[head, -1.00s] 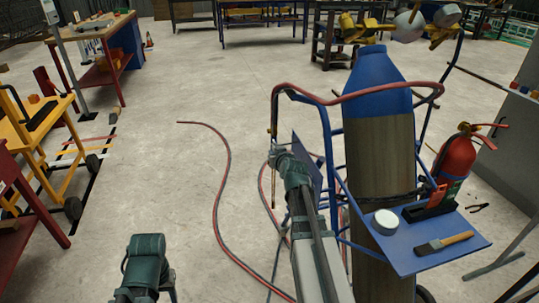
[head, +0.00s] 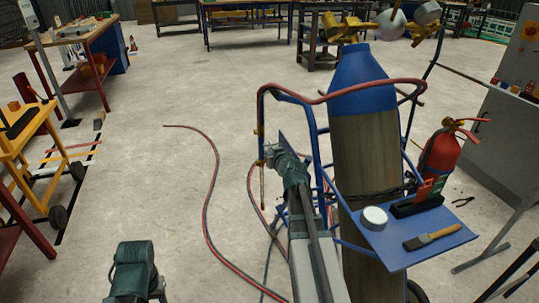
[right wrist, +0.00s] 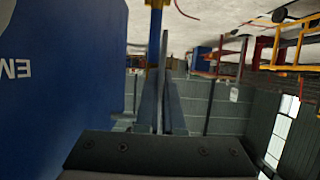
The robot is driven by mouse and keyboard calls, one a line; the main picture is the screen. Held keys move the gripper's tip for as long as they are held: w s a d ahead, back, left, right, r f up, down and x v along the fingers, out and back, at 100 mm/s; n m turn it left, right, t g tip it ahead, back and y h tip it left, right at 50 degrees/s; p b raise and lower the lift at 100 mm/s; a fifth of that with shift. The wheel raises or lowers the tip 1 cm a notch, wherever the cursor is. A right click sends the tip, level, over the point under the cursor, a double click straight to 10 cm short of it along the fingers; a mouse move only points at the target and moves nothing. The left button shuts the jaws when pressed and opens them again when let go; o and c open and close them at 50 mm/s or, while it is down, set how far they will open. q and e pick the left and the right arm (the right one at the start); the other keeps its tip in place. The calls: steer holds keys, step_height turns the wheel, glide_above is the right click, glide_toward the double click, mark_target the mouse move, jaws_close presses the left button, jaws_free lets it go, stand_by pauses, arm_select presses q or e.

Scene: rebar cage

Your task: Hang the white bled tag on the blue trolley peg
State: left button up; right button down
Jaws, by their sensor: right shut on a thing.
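The blue trolley (head: 318,150) carries a tall cylinder and stands right of centre in the head view. My right gripper (head: 275,152) is at its left side, beside the hanging brass torch (head: 261,180). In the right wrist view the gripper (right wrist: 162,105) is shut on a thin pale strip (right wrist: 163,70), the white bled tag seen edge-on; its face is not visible. I cannot make out the peg. Of my left arm only a link shows, at the lower left.
A red hose (head: 212,200) lies on the floor and loops over the trolley top. A yellow cart (head: 25,145) stands at left.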

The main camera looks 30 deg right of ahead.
stand_by(0.4)
steer(key=c, duration=1)
jaws_free()
steer(key=shift+o, duration=0.2)
steer(key=shift+s+a, duration=0.1)
